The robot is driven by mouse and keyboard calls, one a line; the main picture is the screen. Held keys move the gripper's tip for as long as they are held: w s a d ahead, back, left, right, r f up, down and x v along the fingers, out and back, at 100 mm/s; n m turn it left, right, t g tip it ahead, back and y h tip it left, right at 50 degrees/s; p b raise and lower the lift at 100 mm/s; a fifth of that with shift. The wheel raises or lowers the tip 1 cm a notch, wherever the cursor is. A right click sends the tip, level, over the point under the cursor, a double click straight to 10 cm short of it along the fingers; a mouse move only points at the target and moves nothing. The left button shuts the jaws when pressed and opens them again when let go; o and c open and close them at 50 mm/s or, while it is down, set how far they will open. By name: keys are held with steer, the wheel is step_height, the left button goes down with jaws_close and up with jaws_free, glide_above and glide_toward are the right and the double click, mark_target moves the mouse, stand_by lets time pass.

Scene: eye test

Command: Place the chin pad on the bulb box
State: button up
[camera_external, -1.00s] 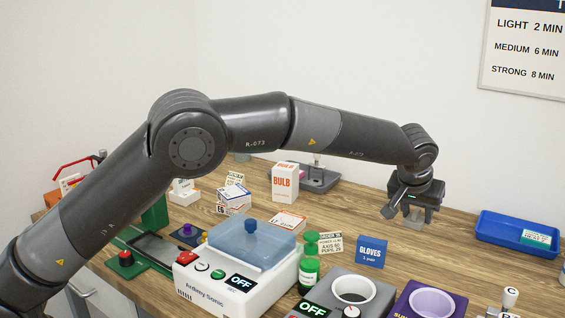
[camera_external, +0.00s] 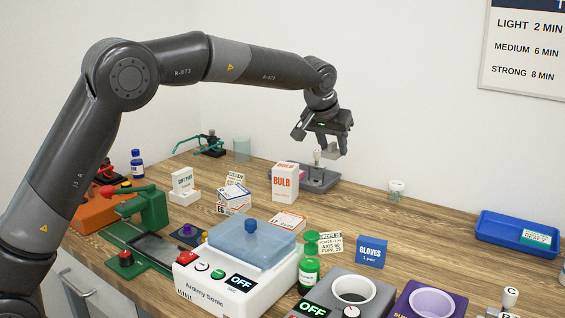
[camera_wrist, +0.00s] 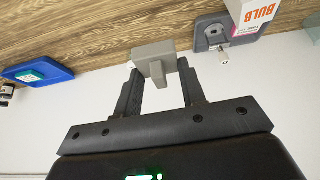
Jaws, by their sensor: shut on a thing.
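The bulb box (camera_external: 285,182) is a white and orange carton standing upright on the bench. It also shows at the top right of the wrist view (camera_wrist: 252,12). My gripper (camera_external: 326,146) is shut on a light grey T-shaped block, which I take to be the chin pad (camera_external: 330,152). In the wrist view the chin pad (camera_wrist: 153,58) sits between the fingertips (camera_wrist: 158,78). My gripper holds it in the air, to the right of the bulb box and above a grey tray (camera_external: 325,184). The box's top is clear.
A small pale bulb-like piece (camera_external: 317,157) stands at the grey tray, close below my gripper. Small cartons (camera_external: 234,200) and a white sonic cleaner (camera_external: 235,262) stand in front. A blue tray (camera_external: 500,236) lies far right.

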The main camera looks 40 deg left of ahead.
steer(key=a+r, duration=0.3)
steer(key=a, duration=0.5)
glide_above(286, 166)
step_height(286, 166, down, 7)
steer(key=shift+w+f, duration=0.1)
steer(key=shift+f, duration=0.05)
steer(key=shift+a+f, duration=0.1)
steer(key=shift+f, duration=1.95)
steer(key=shift+f, duration=0.15)
steer(key=o, duration=0.9)
steer(key=shift+o, duration=0.2)
